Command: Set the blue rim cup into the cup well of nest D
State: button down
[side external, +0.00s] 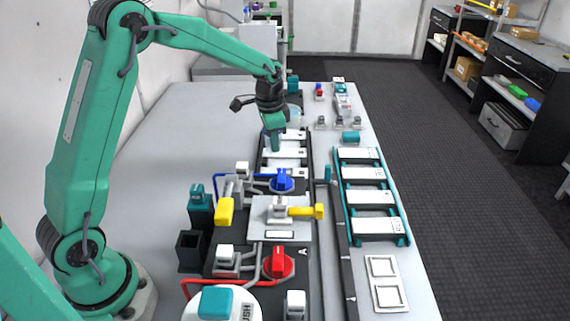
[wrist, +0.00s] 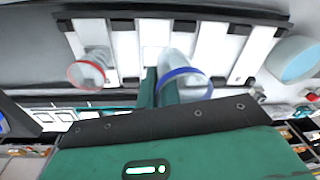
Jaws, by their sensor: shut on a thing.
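The blue rim cup (wrist: 187,82) is a clear cup with a blue ring, seen at close range in the wrist view. My gripper (wrist: 160,90) is shut on it, with the teal fingers at the cup's left side. In the side view my gripper (side external: 274,142) points down over the dark rack of white nests (side external: 284,163). The cup cannot be made out there. The wrist view shows the white nest plates (wrist: 209,48) behind the cup. The letter of nest D is not readable, and I cannot tell whether the cup touches a plate.
A red rim cup (wrist: 86,72) stands at the rack's left in the wrist view. A round pale-blue-topped vessel (wrist: 296,62) is at right. In the side view, blue (side external: 282,181), yellow (side external: 302,211) and red (side external: 278,262) valve handles stand nearer the camera. A teal-framed rack (side external: 370,195) lies right.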

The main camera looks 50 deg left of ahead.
jog(key=d, duration=0.3)
jog(key=shift+w+d+f, duration=0.3)
jog(key=shift+w+d, duration=0.05)
jog(key=shift+w, duration=0.05)
jog(key=shift+f, duration=0.1)
jog(key=shift+f, duration=2.1)
jog(key=shift+a+f, duration=0.1)
jog(key=shift+a, duration=0.05)
jog(key=shift+f, duration=0.8)
